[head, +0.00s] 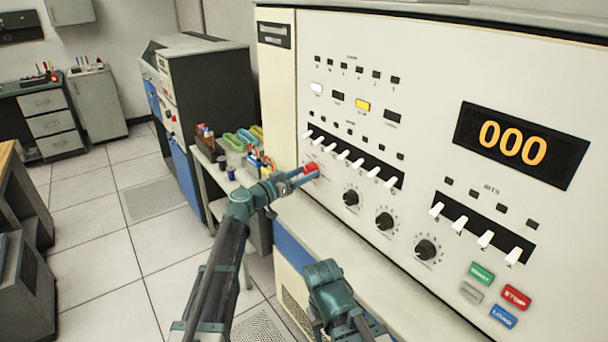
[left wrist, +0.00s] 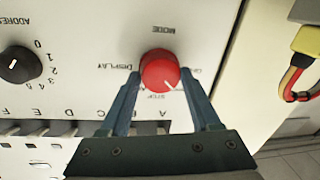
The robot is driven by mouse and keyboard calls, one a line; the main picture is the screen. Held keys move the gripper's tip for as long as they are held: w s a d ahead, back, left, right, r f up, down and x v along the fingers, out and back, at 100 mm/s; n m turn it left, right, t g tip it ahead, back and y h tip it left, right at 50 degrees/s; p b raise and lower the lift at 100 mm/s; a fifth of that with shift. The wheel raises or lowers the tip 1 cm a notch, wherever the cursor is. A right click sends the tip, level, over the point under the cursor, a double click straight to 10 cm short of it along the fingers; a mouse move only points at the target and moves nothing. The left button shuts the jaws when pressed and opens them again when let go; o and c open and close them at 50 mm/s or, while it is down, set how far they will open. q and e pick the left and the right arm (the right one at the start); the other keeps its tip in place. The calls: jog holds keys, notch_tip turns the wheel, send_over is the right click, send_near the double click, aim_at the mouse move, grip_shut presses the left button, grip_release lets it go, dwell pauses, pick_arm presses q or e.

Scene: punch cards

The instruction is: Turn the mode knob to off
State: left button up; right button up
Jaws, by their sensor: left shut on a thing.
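The red mode knob (head: 312,169) sits at the left side of the white control panel (head: 420,80). My left gripper (head: 303,176) reaches it from the left. In the left wrist view the left gripper (left wrist: 161,78) has one finger on each side of the red knob (left wrist: 159,70) and is shut on it. The knob's white pointer line points to the lower right in that view, near the STEP label. MODE and DISPLAY labels also show upside down around it. Another label by the right finger is partly hidden. My right arm shows at the bottom, but its gripper is not visible.
Black dials (head: 351,197), white toggle switches (head: 357,162) and a display reading 000 (head: 513,145) are on the same panel. A ledge (head: 350,260) runs below it. A bench with coloured cables (head: 235,142) stands left of the panel.

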pick_arm(q)
jog(key=shift+n, duration=0.3)
jog(key=n+p, duration=0.1)
jog(key=n, duration=0.2)
jog(key=shift+w+r+n, duration=0.1)
jog(key=shift+r+n, duration=0.05)
jog(key=shift+n, duration=0.15)
jog(key=shift+a+n+g+p, duration=0.1)
jog(key=shift+n+g+p, duration=0.4)
jog(key=shift+n, duration=1.6)
jog(key=o, duration=1.4)
jog(key=shift+c, duration=0.2)
jog(key=p+v, duration=0.1)
jog(key=v, duration=1.2)
jog(key=shift+s+a, duration=0.25)
jog(key=shift+a, duration=0.05)
jog(key=shift+r, duration=0.1)
